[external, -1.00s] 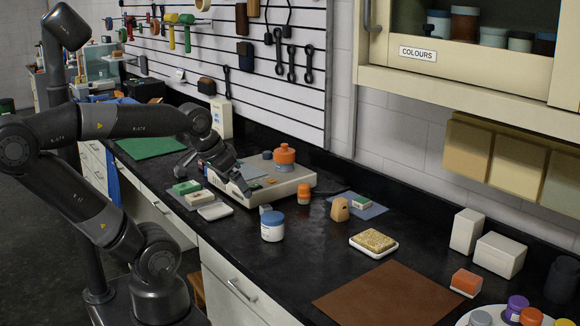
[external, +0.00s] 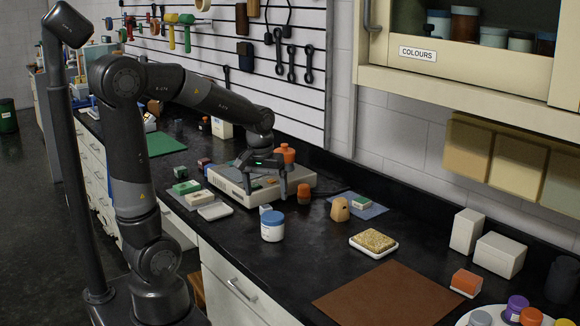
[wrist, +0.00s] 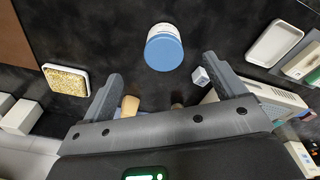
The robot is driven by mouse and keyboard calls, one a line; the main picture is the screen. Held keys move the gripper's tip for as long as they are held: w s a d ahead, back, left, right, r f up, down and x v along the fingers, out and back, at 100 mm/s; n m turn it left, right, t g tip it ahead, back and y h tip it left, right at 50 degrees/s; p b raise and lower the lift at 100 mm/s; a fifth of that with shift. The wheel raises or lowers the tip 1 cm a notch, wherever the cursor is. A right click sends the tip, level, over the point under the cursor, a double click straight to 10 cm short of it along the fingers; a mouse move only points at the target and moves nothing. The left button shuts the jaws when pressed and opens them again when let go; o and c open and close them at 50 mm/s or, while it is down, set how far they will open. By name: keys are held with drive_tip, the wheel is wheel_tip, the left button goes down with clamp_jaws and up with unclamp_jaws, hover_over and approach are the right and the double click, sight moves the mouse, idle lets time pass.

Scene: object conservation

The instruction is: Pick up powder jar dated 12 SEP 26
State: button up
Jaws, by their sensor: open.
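A white jar with a blue lid (external: 272,226) stands upright on the black bench, and it also shows in the wrist view (wrist: 163,48), just beyond my fingertips. A small orange jar (external: 303,194) stands behind it to the right. An orange-lidded jar (external: 285,153) is at the pale flat device, partly hidden by my gripper. I cannot read a date on any jar. My gripper (external: 265,188) points down in front of the device, above and behind the blue-lidded jar. In the wrist view my gripper (wrist: 162,68) is open and empty, its fingers spread wide.
The pale device (external: 232,182) lies behind the blue-lidded jar. A small pale cube (external: 265,209) is close to that jar.

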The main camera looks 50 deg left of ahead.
sight(273, 226)
drive_tip(key=shift+n+g, duration=0.6)
drive_tip(key=shift+n, duration=0.3)
drive_tip(key=w+f, duration=0.1)
drive_tip(key=w+a+f, duration=0.1)
drive_tip(key=w+f, duration=0.1)
drive_tip(key=shift+a+f, duration=0.1)
drive_tip(key=shift+f, duration=0.2)
wheel_tip(273, 226, down, 11)
drive_tip(key=shift+w+a+r, duration=0.1)
drive_tip(key=shift+r, duration=0.05)
drive_tip(key=shift+c, duration=0.3)
drive_tip(key=c, duration=1.1)
drive_tip(key=shift+r, duration=0.1)
drive_tip(key=shift+c, duration=0.2)
